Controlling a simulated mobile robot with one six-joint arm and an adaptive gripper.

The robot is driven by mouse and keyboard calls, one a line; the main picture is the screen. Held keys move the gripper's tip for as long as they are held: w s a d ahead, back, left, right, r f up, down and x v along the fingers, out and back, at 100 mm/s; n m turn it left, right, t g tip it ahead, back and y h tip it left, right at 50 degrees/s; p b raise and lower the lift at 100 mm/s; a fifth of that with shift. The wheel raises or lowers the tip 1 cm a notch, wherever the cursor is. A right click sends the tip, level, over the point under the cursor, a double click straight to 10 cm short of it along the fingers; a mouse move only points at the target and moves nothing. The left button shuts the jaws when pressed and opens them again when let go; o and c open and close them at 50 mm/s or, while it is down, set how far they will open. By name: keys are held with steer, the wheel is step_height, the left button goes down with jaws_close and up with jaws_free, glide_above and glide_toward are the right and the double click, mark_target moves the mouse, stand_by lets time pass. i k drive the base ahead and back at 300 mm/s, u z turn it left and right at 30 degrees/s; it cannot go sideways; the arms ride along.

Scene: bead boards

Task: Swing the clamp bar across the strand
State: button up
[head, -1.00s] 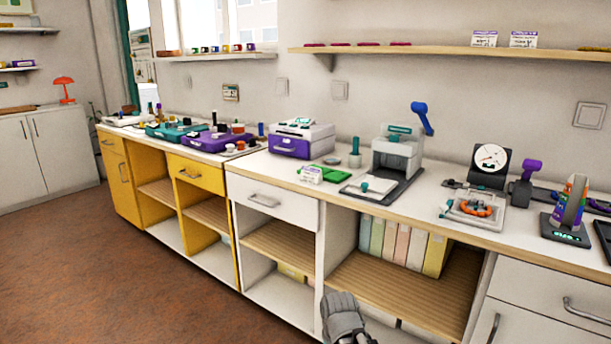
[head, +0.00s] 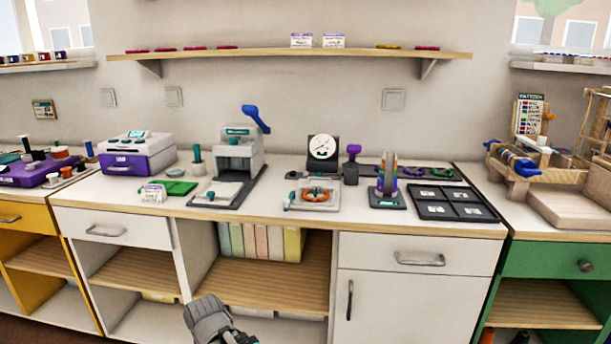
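An orange ring-shaped strand (head: 318,195) lies on a pale square board (head: 300,206) on the white counter, right of centre in the head view. A small teal knob (head: 286,207) sits at the board's left front corner. A thin metal bar seems to run along the board's left side, but it is too small to tell how it lies. A grey part of my arm (head: 208,318) shows at the bottom, in front of the open shelves and well short of the board. My gripper's fingers cannot be made out.
A dial gauge (head: 322,147) stands behind the board. A press with a blue lever (head: 238,150) is to its left. A wooden loom (head: 545,160) stands at far right.

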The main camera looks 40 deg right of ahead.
mark_target(288, 201)
steer(key=z, duration=0.7)
steer(key=k, duration=0.5)
steer(key=z, duration=0.3)
steer(key=i, duration=0.5)
